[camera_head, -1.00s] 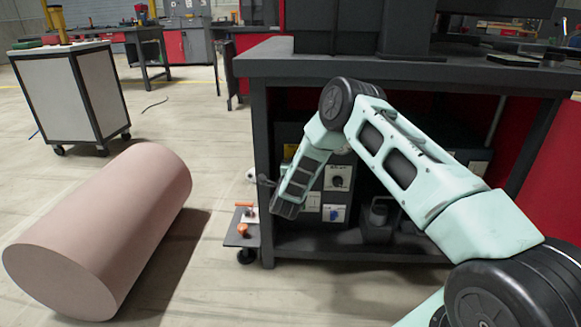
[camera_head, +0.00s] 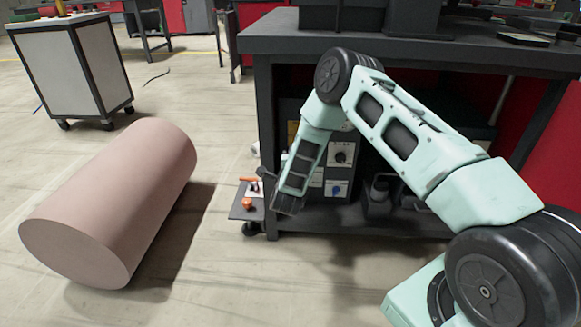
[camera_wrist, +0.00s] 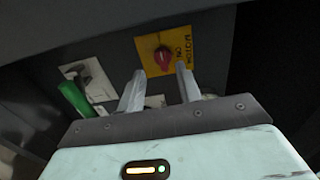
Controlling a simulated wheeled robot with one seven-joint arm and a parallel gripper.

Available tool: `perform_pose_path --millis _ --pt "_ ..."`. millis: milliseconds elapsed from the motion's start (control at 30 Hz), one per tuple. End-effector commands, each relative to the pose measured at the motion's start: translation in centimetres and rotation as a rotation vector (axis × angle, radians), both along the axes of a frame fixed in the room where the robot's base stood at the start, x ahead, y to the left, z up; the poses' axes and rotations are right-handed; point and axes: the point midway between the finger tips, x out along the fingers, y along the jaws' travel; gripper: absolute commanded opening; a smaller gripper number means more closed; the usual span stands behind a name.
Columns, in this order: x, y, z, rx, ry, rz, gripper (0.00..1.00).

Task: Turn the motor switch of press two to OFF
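In the wrist view a red rotary knob (camera_wrist: 163,57) sits on a yellow plate (camera_wrist: 205,48) with dark lettering, on a dark panel. No contact with the knob shows. In the head view my gripper (camera_head: 287,204) is low in front of the dark control box (camera_head: 318,168) under the bench. My forearm hides part of that box, and the red knob is not visible there.
A green handle (camera_wrist: 75,98) on a white plate lies left of the fingers. A dial (camera_head: 342,153) and a blue knob (camera_head: 336,188) show on the box. A low cart (camera_head: 240,212) with orange-handled parts stands close left. A large pink cylinder (camera_head: 115,200) lies on the floor.

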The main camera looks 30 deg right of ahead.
Motion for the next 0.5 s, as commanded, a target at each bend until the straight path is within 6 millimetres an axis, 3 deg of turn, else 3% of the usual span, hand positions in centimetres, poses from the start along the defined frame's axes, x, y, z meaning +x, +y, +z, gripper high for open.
perform_pose_path --millis 300,500 --pt "-5.8 3.9 0.2 0.0 0.005 0.001 0.35" --pt "-7.6 5.1 0.0 0.002 0.002 0.0 0.35"
